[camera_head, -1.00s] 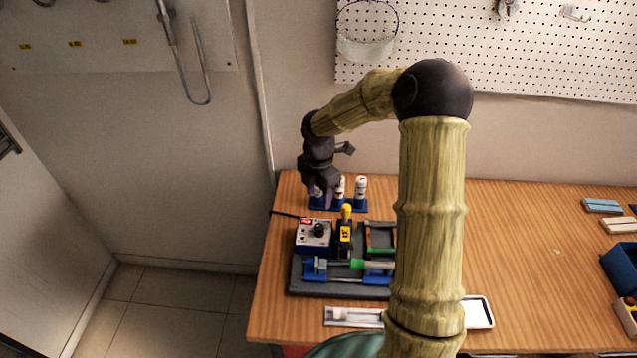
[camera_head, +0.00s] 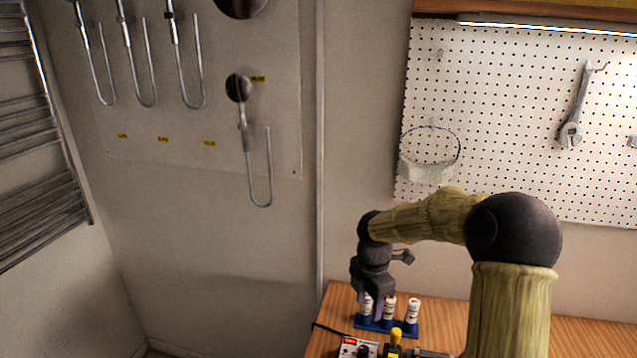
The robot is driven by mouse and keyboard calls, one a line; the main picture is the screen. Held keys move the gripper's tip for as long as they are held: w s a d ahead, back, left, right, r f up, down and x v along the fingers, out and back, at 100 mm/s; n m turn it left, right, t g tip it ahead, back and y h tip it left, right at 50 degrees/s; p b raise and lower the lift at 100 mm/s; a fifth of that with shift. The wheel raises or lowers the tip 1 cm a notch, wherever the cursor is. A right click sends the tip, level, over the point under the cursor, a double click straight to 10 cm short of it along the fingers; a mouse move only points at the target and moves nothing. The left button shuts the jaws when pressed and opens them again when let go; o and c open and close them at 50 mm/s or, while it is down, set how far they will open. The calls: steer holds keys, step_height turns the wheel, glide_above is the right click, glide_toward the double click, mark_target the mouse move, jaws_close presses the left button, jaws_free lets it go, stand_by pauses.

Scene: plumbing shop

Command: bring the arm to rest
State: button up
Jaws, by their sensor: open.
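My gripper (camera_head: 372,305) points down at the back left of the wooden bench, at the left end of a blue rack (camera_head: 398,328). The rack holds white capped bottles, with one in the middle (camera_head: 388,307) and one on the right (camera_head: 412,311). The left bottle (camera_head: 366,307) shows between or just behind the fingers. The jaws are open; whether they touch that bottle cannot be told. My arm bends from the lower right over to the rack.
The bench top (camera_head: 572,334) is clear to the right of my arm. A control box (camera_head: 357,347) and a yellow-topped item (camera_head: 396,337) stand in front of the rack. Behind are a pegboard (camera_head: 510,130) with a wire basket (camera_head: 428,165) and wrench (camera_head: 575,110), and a shower display panel (camera_head: 200,90).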

steer(key=s+m+t+b, duration=0.1)
steer(key=s+m+t, duration=0.1)
steer(key=s+m, duration=1.8)
steer(key=m, duration=0.2)
steer(key=shift+f+m+t, duration=0.2)
steer(key=shift+m+t, duration=0.1)
steer(key=shift+m, duration=0.1)
steer(key=shift+s, duration=0.1)
steer(key=shift+c, duration=1.3)
